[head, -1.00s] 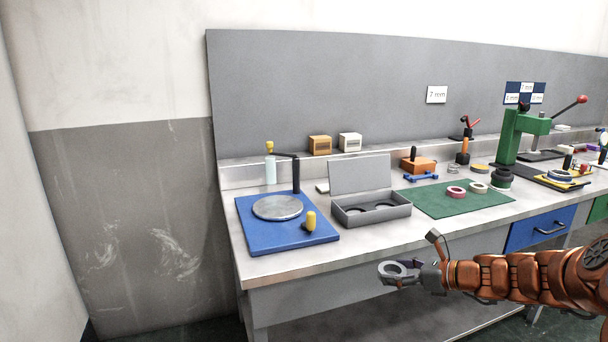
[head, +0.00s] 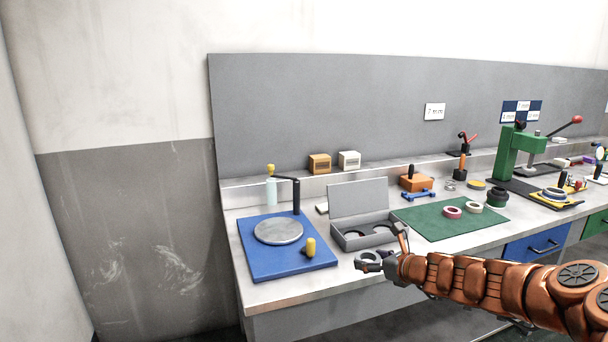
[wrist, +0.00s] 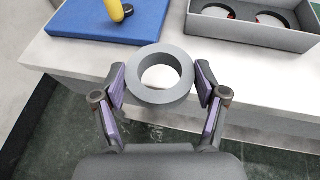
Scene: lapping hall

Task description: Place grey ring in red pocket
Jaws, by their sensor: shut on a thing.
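My gripper (wrist: 160,82) is shut on the grey ring (wrist: 160,98), a flat thick ring held between its two purple-padded fingers. In the head view my gripper (head: 370,264) is at the front edge of the bench, just in front of the grey case. The grey case (head: 345,241) stands open with its lid up at the back. It has two round pockets side by side. In the wrist view the case (wrist: 260,36) lies ahead and to the right of the ring. Bits of red show inside its pockets, but I cannot tell clearly which pocket is red.
A blue board (head: 252,262) with a round grey plate and a yellow-handled piece lies left of the case. A green mat (head: 432,222) with pink and cream rings lies to the right. The bench front edge (wrist: 75,69) passes under the ring.

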